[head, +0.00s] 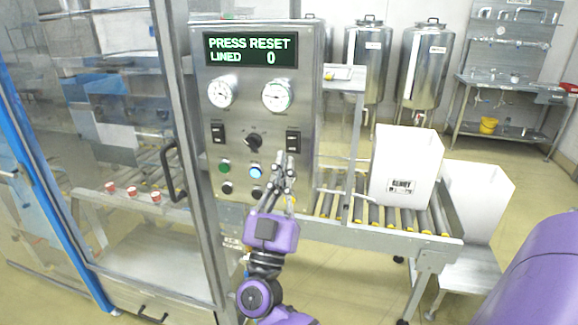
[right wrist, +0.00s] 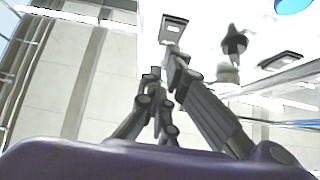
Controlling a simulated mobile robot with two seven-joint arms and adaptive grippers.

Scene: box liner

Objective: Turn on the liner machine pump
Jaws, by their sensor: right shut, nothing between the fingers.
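The liner machine's steel control panel (head: 240,105) stands upright at the centre of the head view. Its display (head: 250,50) reads "PRESS RESET" and "LINED 0". Below two gauges are a left black rocker switch (head: 218,132), a black rotary knob (head: 254,142) and a right black rocker switch (head: 293,140). Their labels and positions are too small to read. My right gripper (head: 286,156) is shut and empty, its tips just below and in front of the right rocker. In the right wrist view, the tips (right wrist: 162,62) lie close to a rocker (right wrist: 173,28); contact cannot be told. My left gripper is out of view.
A green button (head: 224,166), a blue lit button (head: 256,172) and black buttons sit low on the panel near my gripper. A door handle (head: 174,170) juts out at left. A roller conveyor (head: 350,236) with a white box (head: 407,165) extends right.

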